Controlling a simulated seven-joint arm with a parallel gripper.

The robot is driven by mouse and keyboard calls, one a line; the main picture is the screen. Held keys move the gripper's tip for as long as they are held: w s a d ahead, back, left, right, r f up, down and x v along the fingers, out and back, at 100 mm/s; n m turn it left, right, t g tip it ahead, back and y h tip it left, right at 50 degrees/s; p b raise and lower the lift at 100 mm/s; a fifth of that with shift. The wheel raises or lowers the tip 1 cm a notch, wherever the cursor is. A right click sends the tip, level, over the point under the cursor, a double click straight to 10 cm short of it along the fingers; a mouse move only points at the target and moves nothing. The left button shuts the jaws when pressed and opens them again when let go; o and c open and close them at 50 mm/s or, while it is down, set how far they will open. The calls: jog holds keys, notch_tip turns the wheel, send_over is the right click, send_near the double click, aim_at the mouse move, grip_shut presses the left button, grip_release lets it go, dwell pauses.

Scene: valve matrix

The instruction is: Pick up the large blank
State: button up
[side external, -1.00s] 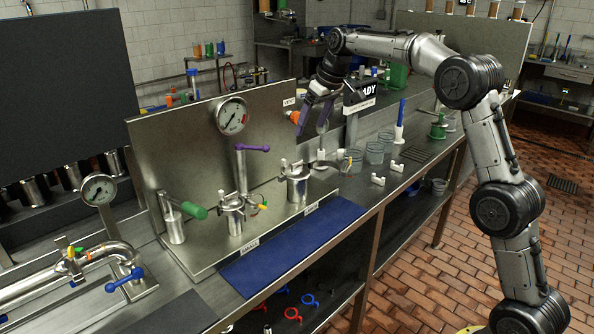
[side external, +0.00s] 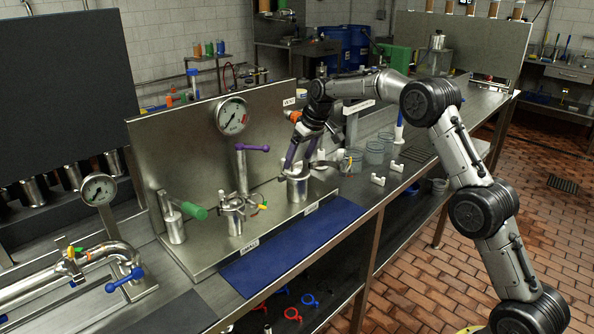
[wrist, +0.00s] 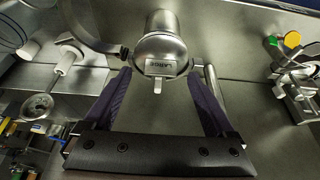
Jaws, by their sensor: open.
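The large blank seems to be the round steel cap (wrist: 165,48) with a small label plate, seen in the wrist view just ahead of my fingertips. In the wrist view my gripper (wrist: 157,76) is open, one finger to each side of the cap, with nothing held.
A curved steel clamp (wrist: 92,28) lies close left of the cap. A second clamped fitting (side external: 234,215) and a purple-handled valve (side external: 241,165) stand to the left. The steel back panel with a gauge (side external: 231,117) rises behind. The blue mat (side external: 290,247) in front is clear.

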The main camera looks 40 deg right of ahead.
jog(key=shift+w+f, duration=0.25)
jog(key=shift+f, duration=0.3)
grip_shut()
